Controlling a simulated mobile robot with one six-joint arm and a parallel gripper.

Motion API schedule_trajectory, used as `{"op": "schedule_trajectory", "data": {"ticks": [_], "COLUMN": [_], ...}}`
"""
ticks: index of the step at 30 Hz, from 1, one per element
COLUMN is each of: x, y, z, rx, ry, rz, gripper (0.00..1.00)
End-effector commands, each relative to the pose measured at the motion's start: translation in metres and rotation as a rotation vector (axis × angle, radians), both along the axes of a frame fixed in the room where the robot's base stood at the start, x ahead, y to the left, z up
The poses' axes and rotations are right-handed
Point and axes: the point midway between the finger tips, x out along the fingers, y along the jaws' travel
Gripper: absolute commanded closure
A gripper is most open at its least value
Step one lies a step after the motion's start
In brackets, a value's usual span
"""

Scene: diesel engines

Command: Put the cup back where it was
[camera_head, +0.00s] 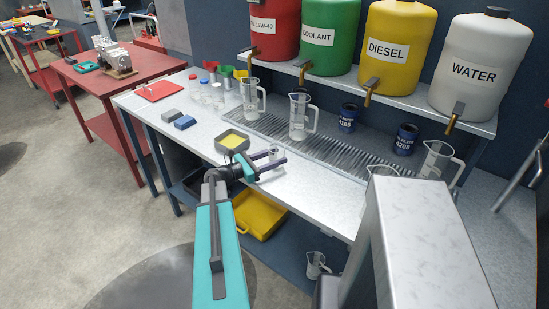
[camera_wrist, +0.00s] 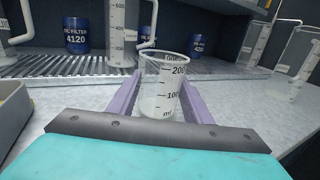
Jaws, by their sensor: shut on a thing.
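A small clear measuring cup (camera_wrist: 160,98) with black marks up to 200 stands upright between the two purple fingers of my gripper (camera_wrist: 160,84) in the wrist view. The fingers lie on both sides of the cup, shut on it. In the head view my gripper (camera_head: 274,157) is over the front of the grey workbench (camera_head: 322,182), and the cup (camera_head: 273,154) shows small between the fingers. I cannot tell whether its base touches the bench top.
Clear jugs (camera_head: 299,122) and oil filter cans (camera_head: 347,118) stand behind on the ribbed drain grate (camera_head: 285,132). A grey tray with yellow inside (camera_head: 233,141) sits left of my gripper. Labelled tanks (camera_head: 398,45) with taps are above. Bare bench lies to the gripper's right.

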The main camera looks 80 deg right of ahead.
Motion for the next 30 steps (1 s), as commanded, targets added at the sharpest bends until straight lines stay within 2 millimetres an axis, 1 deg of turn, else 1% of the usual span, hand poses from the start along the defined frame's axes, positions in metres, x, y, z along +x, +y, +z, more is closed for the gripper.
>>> {"op": "schedule_trajectory", "data": {"ticks": [16,30], "x": [0.0,0.0], "y": [0.0,0.001], "z": [-0.008,-0.02], "rx": [0.001,0.007], "ry": [-0.001,-0.004], "rz": [0.0,-0.001], "gripper": [0.86,0.86]}}
